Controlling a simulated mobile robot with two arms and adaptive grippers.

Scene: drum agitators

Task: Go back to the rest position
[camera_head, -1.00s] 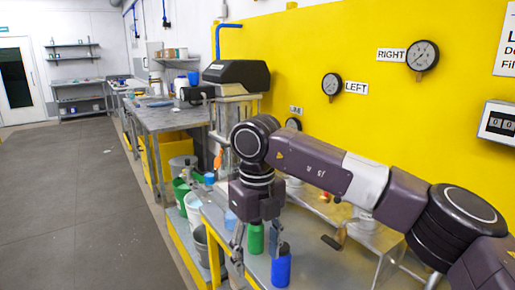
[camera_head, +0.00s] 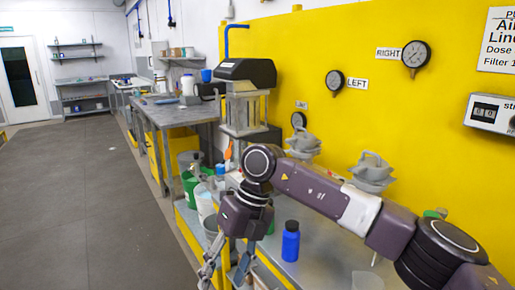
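My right arm reaches in from the right side. Its gripper (camera_head: 223,276) hangs low in the picture, over the front edge of the steel bench (camera_head: 318,262). Its two fingers are spread apart with nothing seen between them. A blue bottle with a dark cap (camera_head: 290,241) stands upright on the bench, to the right of the gripper and apart from it. A green item (camera_head: 271,227) shows only partly behind my wrist. My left gripper is not in view.
Grey lidded agitator units (camera_head: 371,172) stand along the yellow wall under gauges labelled LEFT (camera_head: 335,81) and RIGHT (camera_head: 415,55). The grey floor (camera_head: 80,200) at left is clear.

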